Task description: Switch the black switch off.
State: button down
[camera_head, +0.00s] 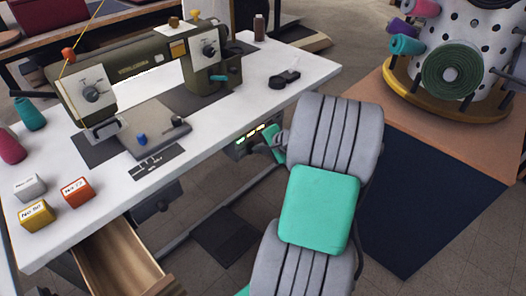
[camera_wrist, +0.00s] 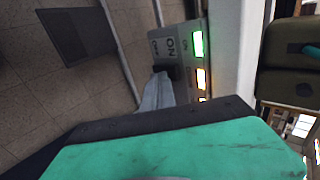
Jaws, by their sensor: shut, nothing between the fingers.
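A grey control box (camera_wrist: 186,42) sits under the front edge of the white table, and it also shows in the head view (camera_head: 240,152). It carries a black switch (camera_wrist: 174,71) beside an "ON" label and lit green and yellowish lights. My gripper (camera_wrist: 160,80) is shut and empty, its grey fingertips right at the switch. I cannot tell whether they touch it. The fingers partly cover the switch, so its position is unclear. In the head view my arm hides most of the gripper and the right side of the box.
The white table (camera_head: 230,110) bears an olive sewing machine (camera_head: 140,75), small labelled boxes (camera_head: 77,191) and spools. An open wooden drawer (camera_head: 120,262) juts out at the lower left. A dark pedal (camera_head: 228,238) lies on the floor. A wooden-topped cabinet (camera_head: 440,140) stands to the right.

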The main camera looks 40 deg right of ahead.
jog(key=shift+w+r+p, duration=0.25)
jog(key=shift+r+p, duration=0.55)
jog(key=shift+p, duration=0.25)
jog(key=s+f+p+v, duration=0.1)
jog(key=f+p+v, duration=0.1)
jog(key=v, duration=1.1)
jog(key=shift+s+p, duration=0.45)
jog(key=shift+p, duration=0.2)
jog(key=shift+s+d, duration=0.1)
